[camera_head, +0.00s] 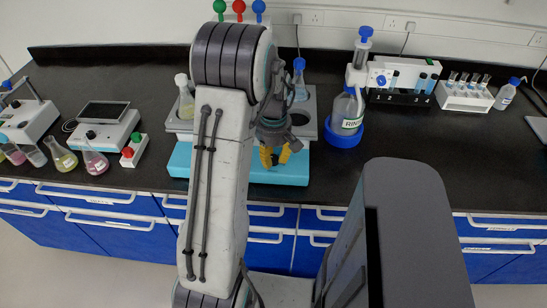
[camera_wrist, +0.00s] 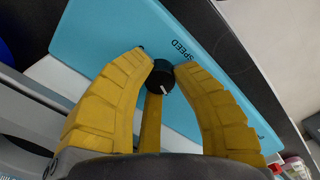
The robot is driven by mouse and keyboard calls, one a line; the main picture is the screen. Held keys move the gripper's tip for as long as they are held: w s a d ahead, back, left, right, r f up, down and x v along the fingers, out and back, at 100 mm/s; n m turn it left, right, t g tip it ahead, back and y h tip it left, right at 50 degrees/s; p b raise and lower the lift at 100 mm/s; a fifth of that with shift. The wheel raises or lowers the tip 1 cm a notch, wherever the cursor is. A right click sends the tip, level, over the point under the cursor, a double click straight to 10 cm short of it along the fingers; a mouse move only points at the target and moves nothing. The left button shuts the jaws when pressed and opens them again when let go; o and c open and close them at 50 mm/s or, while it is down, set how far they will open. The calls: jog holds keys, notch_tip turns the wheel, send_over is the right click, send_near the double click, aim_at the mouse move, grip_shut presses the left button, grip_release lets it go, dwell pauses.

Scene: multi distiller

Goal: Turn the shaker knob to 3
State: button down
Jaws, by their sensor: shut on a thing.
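The shaker (camera_head: 292,172) is a light-blue box with a grey top tray, at the front of the black bench in the head view. Its blue front panel (camera_wrist: 110,30) fills much of the wrist view, with the word SPEED on it. The black knob (camera_wrist: 161,77) with a white pointer line is between my yellow fingertips. My gripper (camera_wrist: 160,70) is shut on the knob, one finger on either side and a third finger behind it. In the head view my gripper (camera_head: 275,157) is at the shaker front, and the knob is hidden there. The dial number at the pointer cannot be read.
Flasks (camera_head: 186,100) stand on the shaker tray. A RINSE bottle (camera_head: 347,112) in a blue holder stands just right of the shaker. A hotplate (camera_head: 104,125) and a small box with red and green buttons (camera_head: 133,150) stand to the left. The bench front at right is clear.

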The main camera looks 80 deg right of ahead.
jog(key=shift+f, duration=0.1)
jog(key=c, duration=1)
grip_release()
jog(key=shift+o, duration=0.3)
